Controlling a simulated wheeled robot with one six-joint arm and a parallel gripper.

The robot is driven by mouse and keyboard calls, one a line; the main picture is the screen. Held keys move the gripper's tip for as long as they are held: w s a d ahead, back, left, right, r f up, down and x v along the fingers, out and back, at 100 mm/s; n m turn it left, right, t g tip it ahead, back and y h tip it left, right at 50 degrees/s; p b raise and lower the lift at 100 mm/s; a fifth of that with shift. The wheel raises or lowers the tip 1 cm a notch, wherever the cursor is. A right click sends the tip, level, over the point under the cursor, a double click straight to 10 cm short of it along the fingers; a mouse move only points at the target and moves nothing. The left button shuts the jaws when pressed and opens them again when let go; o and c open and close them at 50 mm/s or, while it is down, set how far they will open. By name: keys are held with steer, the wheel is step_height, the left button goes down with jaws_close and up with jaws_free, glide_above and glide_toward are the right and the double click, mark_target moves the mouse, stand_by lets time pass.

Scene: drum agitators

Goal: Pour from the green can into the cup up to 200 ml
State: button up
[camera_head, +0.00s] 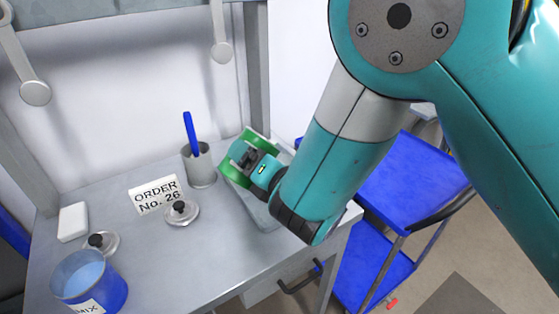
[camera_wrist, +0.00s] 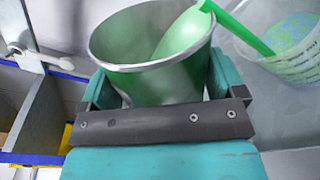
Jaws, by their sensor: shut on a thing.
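My gripper (camera_head: 253,163) is shut on the green can (camera_head: 232,170) above the back right of the worktop. In the wrist view the teal fingers (camera_wrist: 160,88) clasp the green can (camera_wrist: 150,68) from both sides. The can is tilted, and light green liquid (camera_wrist: 183,34) inside reaches its rim. A green stream (camera_wrist: 240,31) runs from the rim to the cup. The cup (camera_wrist: 298,72) is pale and see-through, at the right of the wrist view and partly cut off. It holds mottled green and blue contents. Its marks are too small to read. I cannot make out the cup in the head view.
A blue MIX can (camera_head: 112,296) stands at the front left near two lids (camera_head: 181,213). A grey holder (camera_head: 201,168) with a blue-handled tool stands left of my gripper. A blue cart (camera_head: 408,180) is right.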

mark_target(247, 179)
steer(key=shift+r+m+p, duration=0.25)
steer(key=shift+m+p, duration=0.15)
steer(key=shift+p, duration=0.1)
stand_by(1.1)
steer(key=f+n+b, duration=0.1)
steer(key=b, duration=0.1)
steer(key=s+a+f+n+b, duration=0.1)
steer(key=n+b, duration=0.1)
steer(key=b, duration=0.1)
steer(key=f+n+b, duration=0.2)
steer(key=b, duration=0.1)
steer(key=shift+s+a+f+t, duration=0.1)
steer(key=shift+s+a+t, duration=0.15)
steer(key=shift+t, duration=0.15)
steer(key=shift+w+r+p, duration=0.1)
steer(key=shift+r+p, duration=0.15)
steer(key=shift+p, duration=0.05)
steer(key=f+n+b, duration=0.1)
steer(key=s+a+f+n+b, duration=0.1)
steer(key=f+n+b, duration=0.1)
steer(key=shift+s+a+b, duration=0.25)
steer(key=shift+b, duration=0.15)
steer(key=shift+s+a+f+n+t, duration=0.15)
steer(key=shift+a+n, duration=0.05)
steer(key=shift+n, duration=0.45)
steer(key=shift+s+a+f+n+t, duration=0.1)
steer(key=shift+s+a+n+t, duration=0.1)
steer(key=shift+n, duration=0.45)
steer(key=shift+w, duration=0.1)
